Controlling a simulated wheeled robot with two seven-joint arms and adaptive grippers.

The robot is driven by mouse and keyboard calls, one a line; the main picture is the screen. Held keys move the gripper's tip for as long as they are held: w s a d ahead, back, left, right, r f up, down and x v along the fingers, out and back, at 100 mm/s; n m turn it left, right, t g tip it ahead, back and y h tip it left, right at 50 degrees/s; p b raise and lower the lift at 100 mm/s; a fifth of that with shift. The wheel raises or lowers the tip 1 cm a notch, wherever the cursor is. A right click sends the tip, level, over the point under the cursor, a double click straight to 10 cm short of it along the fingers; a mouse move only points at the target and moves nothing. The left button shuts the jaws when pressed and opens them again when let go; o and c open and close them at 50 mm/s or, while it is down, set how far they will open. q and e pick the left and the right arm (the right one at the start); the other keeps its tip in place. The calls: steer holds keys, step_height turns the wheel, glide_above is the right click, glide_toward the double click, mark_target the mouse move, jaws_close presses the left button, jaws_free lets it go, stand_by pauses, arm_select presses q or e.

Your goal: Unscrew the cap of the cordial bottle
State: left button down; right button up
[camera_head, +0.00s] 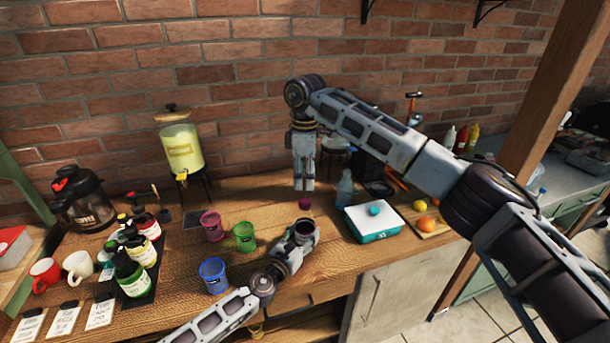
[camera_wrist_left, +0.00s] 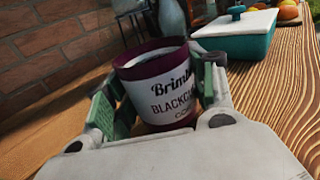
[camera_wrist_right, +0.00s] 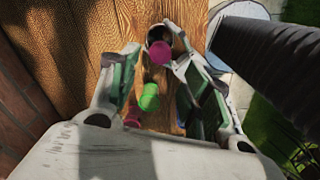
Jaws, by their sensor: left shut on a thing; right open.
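The cordial bottle (camera_wrist_left: 165,95) shows in the left wrist view as a dark purple container with a white "BLACKCU..." label and an open top. My left gripper (camera_head: 297,235) is shut around it; the bottle also shows in the right wrist view (camera_wrist_right: 157,33). A small purple cap (camera_head: 305,203) is off the bottle, beyond it and just below my right gripper (camera_head: 303,188). It also shows in the right wrist view (camera_wrist_right: 160,55). My right gripper is open and points down, with its fingers apart from the cap. I cannot tell whether the cap rests on the table.
Blue (camera_head: 213,275), green (camera_head: 244,236) and pink (camera_head: 211,226) cups stand left of the bottle. A drink dispenser (camera_head: 182,148) is at the back. Bare wood (camera_head: 270,205) lies around the cap.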

mark_target(305, 201)
steer(key=shift+f, duration=0.1)
stand_by(0.4)
steer(key=shift+f, duration=3.95)
jaws_close()
